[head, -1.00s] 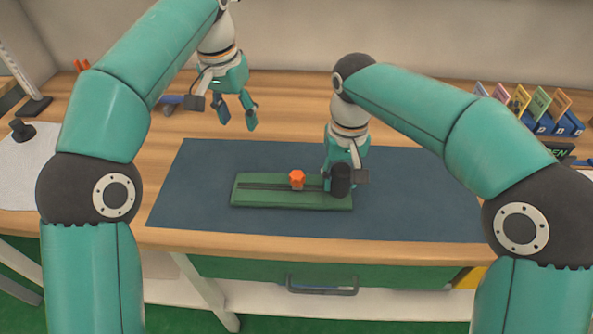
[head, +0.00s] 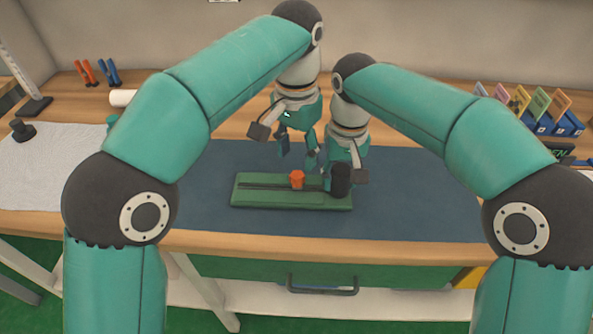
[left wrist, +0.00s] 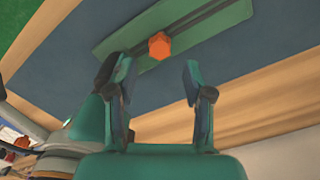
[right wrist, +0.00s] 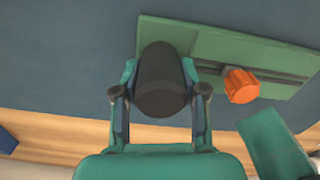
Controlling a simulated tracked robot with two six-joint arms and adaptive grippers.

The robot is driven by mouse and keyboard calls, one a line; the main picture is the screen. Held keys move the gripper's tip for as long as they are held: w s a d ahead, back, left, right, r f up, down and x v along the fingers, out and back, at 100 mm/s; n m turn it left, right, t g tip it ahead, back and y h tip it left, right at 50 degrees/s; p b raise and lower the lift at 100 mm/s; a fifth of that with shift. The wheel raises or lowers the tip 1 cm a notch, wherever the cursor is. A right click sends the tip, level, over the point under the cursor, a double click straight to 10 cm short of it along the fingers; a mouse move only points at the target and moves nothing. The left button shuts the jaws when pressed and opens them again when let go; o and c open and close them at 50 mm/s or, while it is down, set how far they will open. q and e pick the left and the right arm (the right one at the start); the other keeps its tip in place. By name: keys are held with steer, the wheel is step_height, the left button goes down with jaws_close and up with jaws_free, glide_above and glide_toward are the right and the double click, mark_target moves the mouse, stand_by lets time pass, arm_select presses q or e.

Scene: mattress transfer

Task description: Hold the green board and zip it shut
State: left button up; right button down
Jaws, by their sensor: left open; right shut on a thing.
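The green board (head: 270,198) lies flat on the dark blue mat, with a dark slotted track along its length. An orange knob (head: 297,179) stands on the track near the middle; it also shows in the left wrist view (left wrist: 160,46) and the right wrist view (right wrist: 241,85). A black cylinder (head: 341,180) stands at the board's right end. My right gripper (right wrist: 160,95) is shut on this black cylinder (right wrist: 161,78). My left gripper (head: 297,160) is open and empty, above and just behind the orange knob. In the left wrist view its fingers (left wrist: 160,80) are apart, with the knob beyond them.
The blue mat (head: 410,190) is clear to the right of the board. Blue holders with coloured cards (head: 540,110) stand at the back right. Orange and blue pliers (head: 97,73) are at the back left. My two grippers are close together.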

mark_target(297, 174)
arm_select(q)
step_height(297, 174, down, 6)
stand_by(0.4)
jaws_close()
